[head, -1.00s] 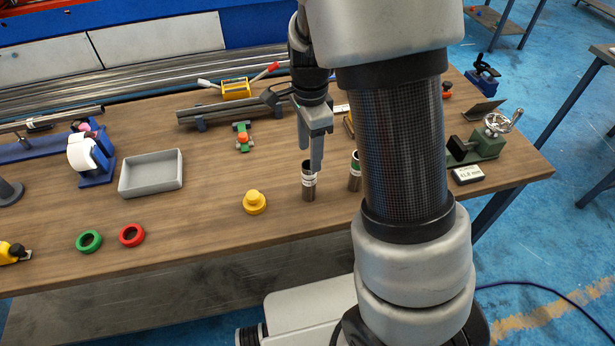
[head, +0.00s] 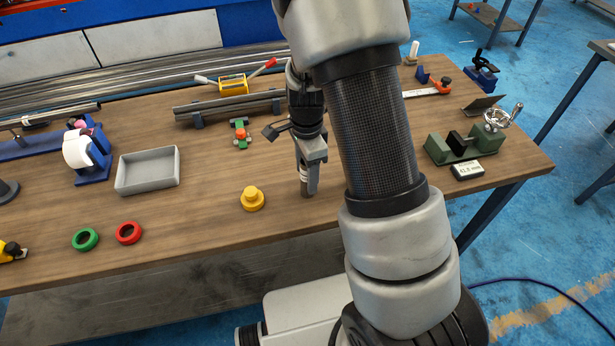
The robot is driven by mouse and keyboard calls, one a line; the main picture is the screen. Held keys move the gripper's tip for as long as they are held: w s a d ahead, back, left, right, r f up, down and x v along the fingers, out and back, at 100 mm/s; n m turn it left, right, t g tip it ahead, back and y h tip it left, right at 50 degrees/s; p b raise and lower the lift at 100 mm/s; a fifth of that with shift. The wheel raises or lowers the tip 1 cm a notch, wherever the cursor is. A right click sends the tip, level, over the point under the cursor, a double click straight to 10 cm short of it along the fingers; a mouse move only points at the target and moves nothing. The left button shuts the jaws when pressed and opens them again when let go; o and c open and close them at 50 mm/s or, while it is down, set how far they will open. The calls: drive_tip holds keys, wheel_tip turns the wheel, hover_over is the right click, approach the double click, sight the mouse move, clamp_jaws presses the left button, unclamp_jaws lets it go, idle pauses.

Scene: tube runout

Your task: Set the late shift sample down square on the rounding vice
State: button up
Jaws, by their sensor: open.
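A short metal tube sample (head: 304,190) with a pale band stands upright near the table's front edge. My gripper (head: 310,182) points down at it, open, with a finger alongside the tube and covering part of it; contact cannot be told. A second tube, with a green band, is hidden behind my arm now. I cannot read which tube is the late shift one. The green rounding vice (head: 466,147) with its handwheel (head: 503,117) stands at the table's right end, and nothing rests on it that I can see.
A small display box (head: 467,170) lies in front of the vice. A yellow stepped piece (head: 252,198) stands left of my gripper. A grey tray (head: 148,170), a green ring (head: 85,239) and a red ring (head: 129,233) are further left. Long bars (head: 228,107) lie behind.

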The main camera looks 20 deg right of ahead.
drive_tip(key=c, duration=1.2)
wheel_tip(320, 180, up, 10)
drive_tip(key=shift+r+p, duration=0.1)
drive_tip(key=shift+p, duration=0.5)
drive_tip(key=shift+c, duration=0.2)
drive_tip(key=o, duration=0.6)
drive_tip(key=c, duration=0.6)
